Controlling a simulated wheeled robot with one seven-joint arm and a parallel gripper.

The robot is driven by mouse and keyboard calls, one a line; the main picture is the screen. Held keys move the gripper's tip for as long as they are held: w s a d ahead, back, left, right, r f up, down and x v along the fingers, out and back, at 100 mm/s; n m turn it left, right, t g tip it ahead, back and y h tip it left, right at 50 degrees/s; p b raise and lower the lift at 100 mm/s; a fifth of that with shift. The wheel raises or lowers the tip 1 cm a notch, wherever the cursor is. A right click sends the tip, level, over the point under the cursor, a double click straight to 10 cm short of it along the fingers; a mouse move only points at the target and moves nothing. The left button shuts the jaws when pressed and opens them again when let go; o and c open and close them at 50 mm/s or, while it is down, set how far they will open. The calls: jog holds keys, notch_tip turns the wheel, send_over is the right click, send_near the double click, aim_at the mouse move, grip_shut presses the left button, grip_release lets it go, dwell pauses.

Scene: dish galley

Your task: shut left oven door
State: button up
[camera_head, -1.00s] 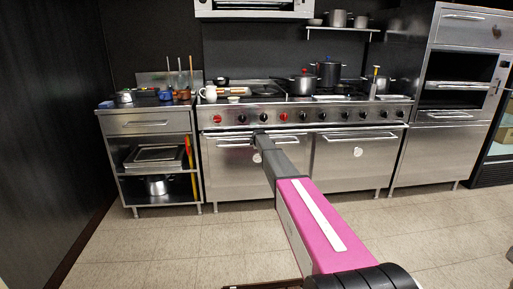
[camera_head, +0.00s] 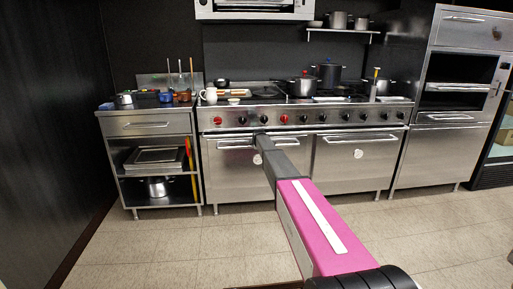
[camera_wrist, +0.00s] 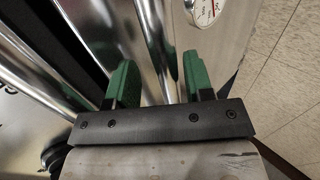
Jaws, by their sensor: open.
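The left oven door (camera_head: 232,176) is a steel panel with a bar handle (camera_head: 234,147) along its top and a round white gauge, below the range's knobs. In the head view it looks upright and shut or nearly shut. My gripper (camera_head: 261,133) is at its upper right part, with my arm hiding some of the door. In the wrist view my gripper (camera_wrist: 160,82) is open, its two green fingers apart on either side of a shiny bar (camera_wrist: 152,40), likely the handle. The gauge (camera_wrist: 203,10) is beyond the right finger. A dark band lies left of the bar; I cannot tell if it is a gap.
The right oven door (camera_head: 355,165) looks shut. Pots (camera_head: 327,76) and a white jug (camera_head: 211,96) stand on the range. A steel shelf unit (camera_head: 150,128) is at left, a tall oven cabinet (camera_head: 440,115) at right. The tiled floor (camera_head: 170,250) in front is clear.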

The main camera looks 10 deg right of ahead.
jog(key=v, duration=0.9)
jog(key=shift+s, duration=0.2)
jog(key=shift+r, duration=0.1)
